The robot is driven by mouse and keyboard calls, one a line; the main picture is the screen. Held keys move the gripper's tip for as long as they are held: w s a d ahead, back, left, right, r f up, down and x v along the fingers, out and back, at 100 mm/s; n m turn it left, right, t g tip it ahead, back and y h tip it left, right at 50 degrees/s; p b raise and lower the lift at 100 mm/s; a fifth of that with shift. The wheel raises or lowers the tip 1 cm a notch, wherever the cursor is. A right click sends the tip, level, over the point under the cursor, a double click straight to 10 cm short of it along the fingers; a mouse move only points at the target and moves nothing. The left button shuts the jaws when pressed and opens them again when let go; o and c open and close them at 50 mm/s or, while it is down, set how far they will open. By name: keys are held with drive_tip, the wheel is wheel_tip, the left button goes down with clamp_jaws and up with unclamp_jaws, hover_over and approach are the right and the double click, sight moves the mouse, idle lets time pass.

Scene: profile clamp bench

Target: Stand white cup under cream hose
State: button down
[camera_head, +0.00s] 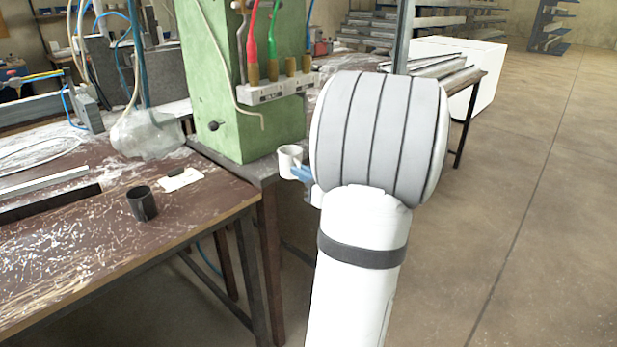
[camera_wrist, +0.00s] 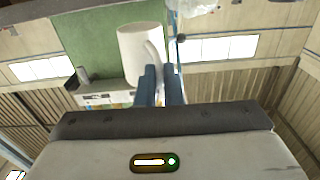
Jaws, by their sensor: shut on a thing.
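The white cup (camera_head: 289,157) is held in the air, looking about upright, in front of the green machine. My gripper (camera_head: 299,172) has blue fingers and is shut on the cup's handle, as the wrist view shows, where the cup (camera_wrist: 138,52) is just beyond the fingers (camera_wrist: 158,88). The cream hose (camera_head: 222,62) hangs down the green machine's front, and its lower end curves to a free tip. In the head view the cup is below and to the right of that tip, not directly below it. Their distance in depth is hard to tell.
The green machine (camera_head: 240,135) stands on a bench and carries a grey valve block (camera_head: 275,91) with red, green and other hoses. Open floor lies right.

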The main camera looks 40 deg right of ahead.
drive_tip(key=w+a+f+b, duration=0.1)
drive_tip(key=w, duration=1)
drive_tip(key=shift+w+f, duration=0.15)
idle(0.4)
drive_tip(key=shift+s+d, duration=0.3)
drive_tip(key=shift+d, duration=0.15)
idle(0.6)
drive_tip(key=shift+f, duration=0.4)
idle(0.6)
drive_tip(key=c, duration=1.5)
unclamp_jaws()
drive_tip(key=s, duration=1)
drive_tip(key=shift+d, duration=0.4)
